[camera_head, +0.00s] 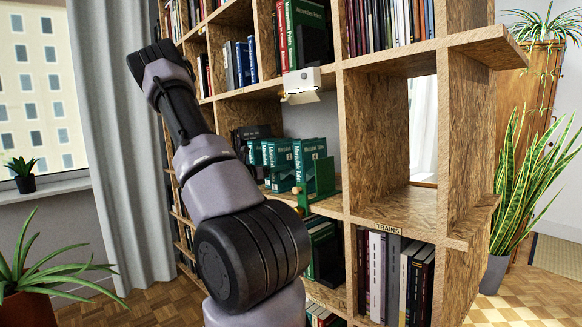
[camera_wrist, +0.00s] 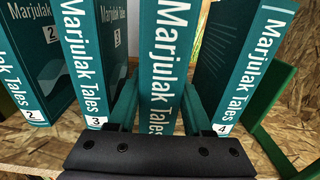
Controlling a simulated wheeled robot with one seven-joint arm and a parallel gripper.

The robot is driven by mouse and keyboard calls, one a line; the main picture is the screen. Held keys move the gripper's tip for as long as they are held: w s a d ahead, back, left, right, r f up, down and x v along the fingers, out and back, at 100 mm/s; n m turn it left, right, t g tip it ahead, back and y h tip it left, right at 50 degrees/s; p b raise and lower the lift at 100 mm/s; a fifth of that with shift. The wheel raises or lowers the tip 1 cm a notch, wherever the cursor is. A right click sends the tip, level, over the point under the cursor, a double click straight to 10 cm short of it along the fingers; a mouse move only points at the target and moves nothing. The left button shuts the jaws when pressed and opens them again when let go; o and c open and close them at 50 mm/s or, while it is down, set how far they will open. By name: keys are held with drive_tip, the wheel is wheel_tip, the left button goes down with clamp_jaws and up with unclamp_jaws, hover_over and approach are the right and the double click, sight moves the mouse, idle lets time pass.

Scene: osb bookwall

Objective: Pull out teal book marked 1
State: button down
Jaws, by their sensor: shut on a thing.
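In the wrist view, my gripper (camera_wrist: 159,108) is shut on a teal "Marjulak Tales" book (camera_wrist: 165,45), one finger on each side of its spine. Its number is hidden behind the gripper's dark body, so I cannot read whether it is 1. The book marked 3 (camera_wrist: 95,60) stands just left of it, and the book marked 2 (camera_wrist: 35,55) is further left. The book marked 4 (camera_wrist: 252,70) is on the right. In the head view, the teal row (camera_head: 284,155) stands upright on a middle shelf; my arm hides the gripper there.
A green bookend (camera_head: 320,180) stands at the row's right end, beside an upright OSB divider (camera_head: 350,140). A small white box (camera_head: 301,80) is fixed at the shelf edge above. The compartment to the right (camera_head: 390,205) is empty. Potted plants stand on both sides.

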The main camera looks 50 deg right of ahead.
drive_tip(key=shift+a+r, duration=0.1)
drive_tip(key=shift+r, duration=0.2)
drive_tip(key=w+a, duration=0.2)
drive_tip(key=a, duration=1.4)
idle(0.4)
